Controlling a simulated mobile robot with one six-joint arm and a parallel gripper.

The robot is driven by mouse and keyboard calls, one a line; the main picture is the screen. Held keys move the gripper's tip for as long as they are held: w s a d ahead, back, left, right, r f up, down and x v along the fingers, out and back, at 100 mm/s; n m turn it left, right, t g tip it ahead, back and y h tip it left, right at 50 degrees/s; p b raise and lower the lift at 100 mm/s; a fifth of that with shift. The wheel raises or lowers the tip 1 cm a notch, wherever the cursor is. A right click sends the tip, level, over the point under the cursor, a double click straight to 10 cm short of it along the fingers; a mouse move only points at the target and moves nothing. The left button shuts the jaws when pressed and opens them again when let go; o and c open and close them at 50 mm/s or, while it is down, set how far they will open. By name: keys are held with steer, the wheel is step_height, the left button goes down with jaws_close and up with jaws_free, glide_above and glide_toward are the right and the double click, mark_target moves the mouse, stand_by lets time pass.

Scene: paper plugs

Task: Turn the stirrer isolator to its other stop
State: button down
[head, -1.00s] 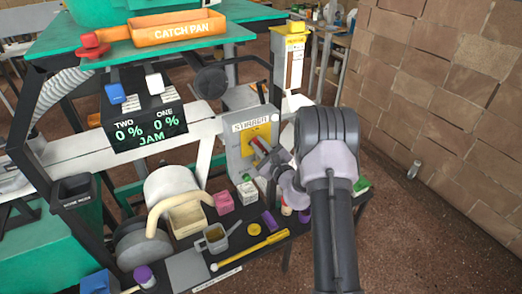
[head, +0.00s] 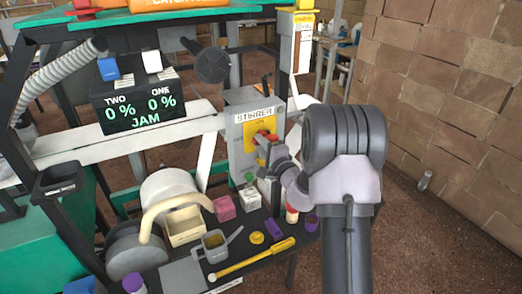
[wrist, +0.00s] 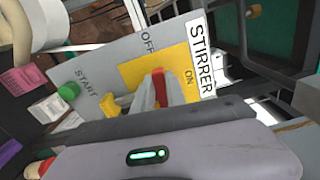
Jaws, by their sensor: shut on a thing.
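The stirrer isolator is a grey box (head: 240,150) labelled STIRRER, with a yellow plate (wrist: 135,72) and a red handle (wrist: 160,85). The plate is marked OFF and ON in the wrist view; ON is on the side towards the STIRRER label. My gripper (wrist: 152,92) is shut on the red handle, its grey fingers hiding part of it. In the head view my gripper (head: 267,150) is at the box front, and the handle (head: 264,134) shows only in part. I cannot tell exactly which mark the handle points to.
A green START button (wrist: 68,92) and a yellow piece (wrist: 109,105) sit close to my fingers. Below the box, the dark bench holds a pink box (head: 224,208), a jug (head: 214,245) and a yellow rod (head: 250,260). A display (head: 138,112) reads 0 % and JAM. A brick wall stands right.

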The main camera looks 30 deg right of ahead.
steer(key=shift+f+n+b, duration=0.2)
steer(key=shift+n+b, duration=0.4)
steer(key=shift+n, duration=0.1)
steer(key=c, duration=1.4)
jaws_free()
steer(key=shift+o, duration=0.2)
steer(key=s+p, duration=0.1)
steer(key=s, duration=1.6)
steer(key=shift+s+p, duration=0.25)
steer(key=shift+p, duration=0.15)
